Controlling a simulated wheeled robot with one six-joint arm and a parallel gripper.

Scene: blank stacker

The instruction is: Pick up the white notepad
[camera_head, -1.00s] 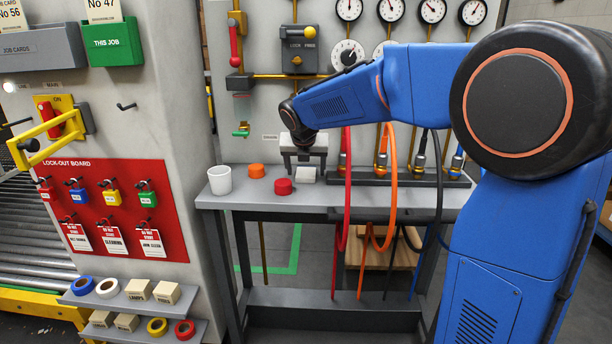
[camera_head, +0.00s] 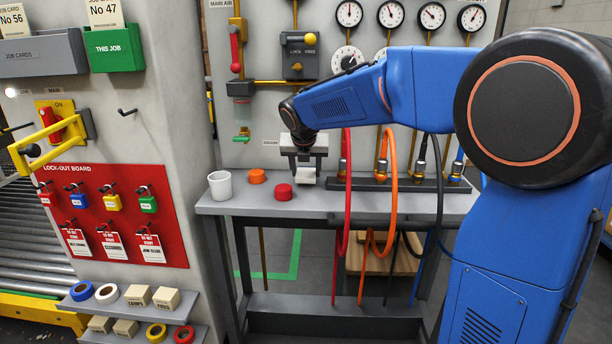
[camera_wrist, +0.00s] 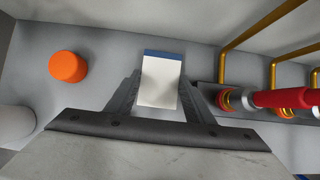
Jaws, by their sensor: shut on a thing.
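The white notepad (camera_wrist: 159,84) has a blue band along its far edge. In the wrist view it sits between the two fingers of my gripper (camera_wrist: 160,92). In the head view my gripper (camera_head: 305,176) is over the grey bench, shut on the notepad (camera_head: 306,176), with its fingers at either side. The notepad appears to be at or slightly above the bench top; the exact gap is hard to tell.
On the bench (camera_head: 330,203) stand a white cup (camera_head: 220,185), an orange cap (camera_head: 257,177) and a red cap (camera_head: 282,192). To the right are a dark manifold (camera_head: 400,182) and hanging red, orange and black hoses. Gauges line the panel behind.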

